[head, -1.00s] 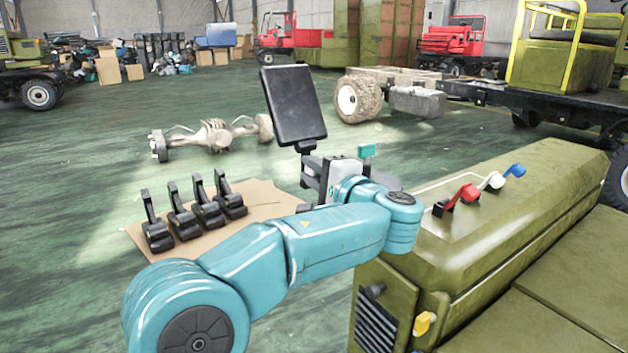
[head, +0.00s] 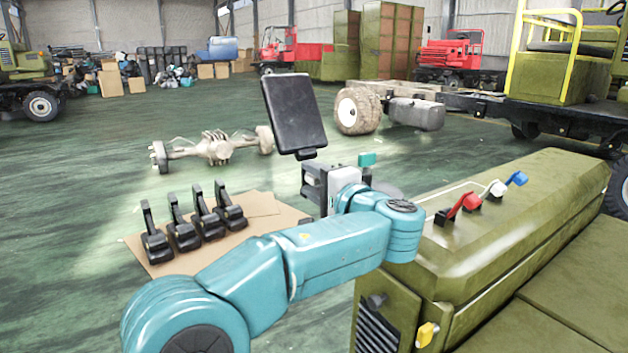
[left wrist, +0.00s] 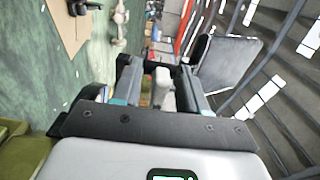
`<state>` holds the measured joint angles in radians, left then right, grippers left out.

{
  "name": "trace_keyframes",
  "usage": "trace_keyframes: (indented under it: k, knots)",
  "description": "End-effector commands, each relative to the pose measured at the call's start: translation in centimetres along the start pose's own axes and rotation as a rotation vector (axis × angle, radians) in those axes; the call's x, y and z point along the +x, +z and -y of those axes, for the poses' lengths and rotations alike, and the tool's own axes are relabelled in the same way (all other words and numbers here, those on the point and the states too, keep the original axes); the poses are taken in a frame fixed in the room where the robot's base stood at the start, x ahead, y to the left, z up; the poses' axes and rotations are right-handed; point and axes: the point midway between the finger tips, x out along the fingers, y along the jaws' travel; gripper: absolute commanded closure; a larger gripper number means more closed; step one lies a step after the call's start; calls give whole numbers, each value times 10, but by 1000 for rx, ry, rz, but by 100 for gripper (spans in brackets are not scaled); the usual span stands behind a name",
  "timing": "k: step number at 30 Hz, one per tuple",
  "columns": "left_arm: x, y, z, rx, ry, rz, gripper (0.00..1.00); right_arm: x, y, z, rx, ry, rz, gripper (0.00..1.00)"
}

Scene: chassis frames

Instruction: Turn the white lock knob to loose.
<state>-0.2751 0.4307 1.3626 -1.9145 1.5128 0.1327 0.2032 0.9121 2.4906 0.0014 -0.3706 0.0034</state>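The white lock knob (head: 497,188) sits on top of the olive-green console at the right, between a red knob (head: 468,201) and a blue knob (head: 516,178). My left gripper (head: 318,185) is left of the console, well apart from the knobs and pointing away from me. Its fingers also show in the left wrist view (left wrist: 160,82), spread apart. A pale shape between them looks like background. The white knob does not show in the left wrist view. My right gripper is not in view.
Black pedals (head: 195,220) stand on cardboard. An axle (head: 217,148) lies on the floor.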

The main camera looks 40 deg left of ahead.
Motion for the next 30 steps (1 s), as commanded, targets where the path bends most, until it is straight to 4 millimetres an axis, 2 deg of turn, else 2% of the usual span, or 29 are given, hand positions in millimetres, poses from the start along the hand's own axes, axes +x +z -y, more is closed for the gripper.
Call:
trace_keyframes:
  k: [7, 11, 24, 30]
  knots:
    - [-2, 0, 1, 1, -1, -1, 57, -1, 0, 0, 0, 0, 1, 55]
    - [-18, -1, 2, 2, -1, -4, 57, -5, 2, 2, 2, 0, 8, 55]
    - [-128, -1, 3, 2, -2, -5, 57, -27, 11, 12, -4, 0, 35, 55]
    - [-157, 0, 1, 1, -1, -2, 57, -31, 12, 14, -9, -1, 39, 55]
